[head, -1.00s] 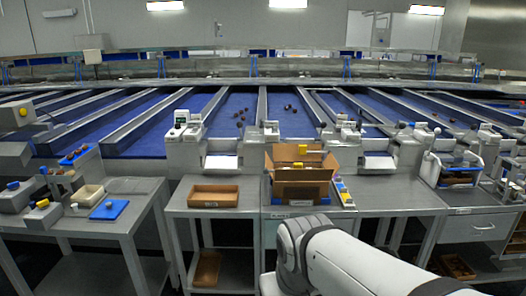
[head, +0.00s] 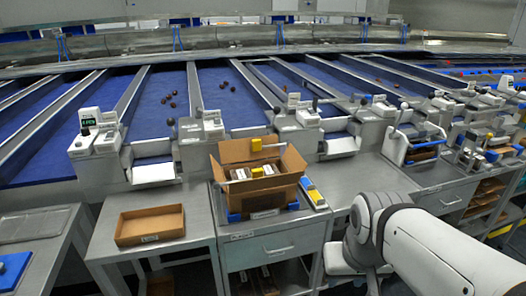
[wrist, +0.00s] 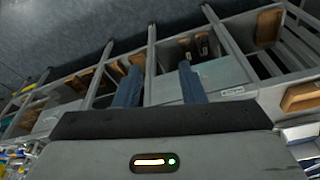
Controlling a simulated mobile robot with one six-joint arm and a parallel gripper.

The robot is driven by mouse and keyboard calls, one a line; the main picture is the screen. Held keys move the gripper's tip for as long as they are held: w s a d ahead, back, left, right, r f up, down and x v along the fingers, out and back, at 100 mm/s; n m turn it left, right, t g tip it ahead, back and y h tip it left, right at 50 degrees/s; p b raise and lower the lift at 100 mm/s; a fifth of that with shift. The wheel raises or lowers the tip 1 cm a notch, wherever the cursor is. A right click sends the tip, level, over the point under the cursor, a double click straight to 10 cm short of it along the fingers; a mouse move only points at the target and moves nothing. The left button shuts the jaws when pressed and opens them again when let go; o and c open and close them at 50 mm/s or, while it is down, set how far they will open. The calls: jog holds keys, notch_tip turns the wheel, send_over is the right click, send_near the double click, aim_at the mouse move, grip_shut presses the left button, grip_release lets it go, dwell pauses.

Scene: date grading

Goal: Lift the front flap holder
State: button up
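An open brown cardboard box (head: 265,193) stands on the bench in the middle of the head view, flaps raised at the back and sides. The box cannot be made out in the wrist view.
A shallow brown tray (head: 150,225) lies on the bench left of the box. A blue and yellow strip (head: 314,194) lies just right of it. The wrist view shows bench frames and shelves with brown boxes (wrist: 300,96).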

jog(key=shift+o, duration=1)
jog(key=shift+w+a+r, duration=0.1)
jog(key=shift+w+a, duration=0.05)
jog(key=shift+a, duration=0.15)
jog(key=shift+o, duration=1)
jog(key=shift+n, duration=0.3)
jog(key=w+r, duration=0.1)
jog(key=w, duration=0.1)
jog(key=w+d+r, duration=0.1)
jog(key=shift+w+r+p, duration=0.2)
jog(key=shift+w+p, duration=0.15)
jog(key=shift+p, duration=0.05)
jog(key=n+t+y+p, duration=0.1)
jog(key=n+t+p, duration=0.1)
jog(key=n+p, duration=0.15)
send_near(258, 170)
jog(key=f, duration=0.1)
jog(key=shift+m, duration=0.35)
jog(key=shift+p+x, duration=0.7)
jog(key=shift+x, duration=3.35)
jog(key=shift+w+r, duration=0.1)
jog(key=shift+c, duration=0.2)
